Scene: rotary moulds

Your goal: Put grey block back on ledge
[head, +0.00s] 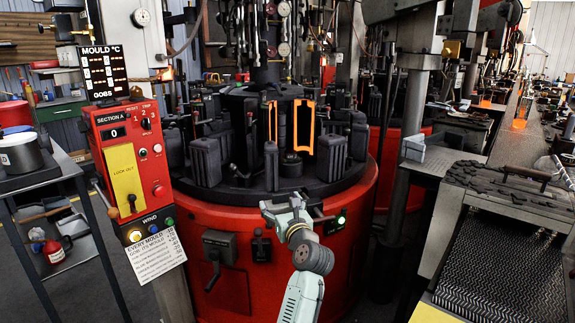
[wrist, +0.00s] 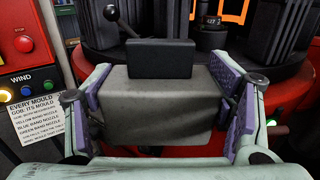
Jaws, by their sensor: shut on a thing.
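A grey block (wrist: 155,108) with worn, smudged faces fills the space between the purple finger pads in the wrist view. A smaller dark plate or block (wrist: 160,59) shows at its top; I cannot tell whether it is joined to it. My gripper (wrist: 168,108) is shut on the grey block, one pad at each side. In the head view my gripper (head: 286,208) is at the front of the red round machine (head: 340,225), near its dark rim. The block cannot be made out clearly there. Whether it touches any surface below is hidden, and I cannot tell which edge is the ledge.
A red control panel (head: 130,150) stands left of the machine. A grey lever box (head: 220,250) and a green-lit button (head: 341,219) are on the machine's front. Dark moulds (head: 205,160) stand on its round table, with one glowing orange mould (head: 303,125). A bench (head: 470,195) is at the right.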

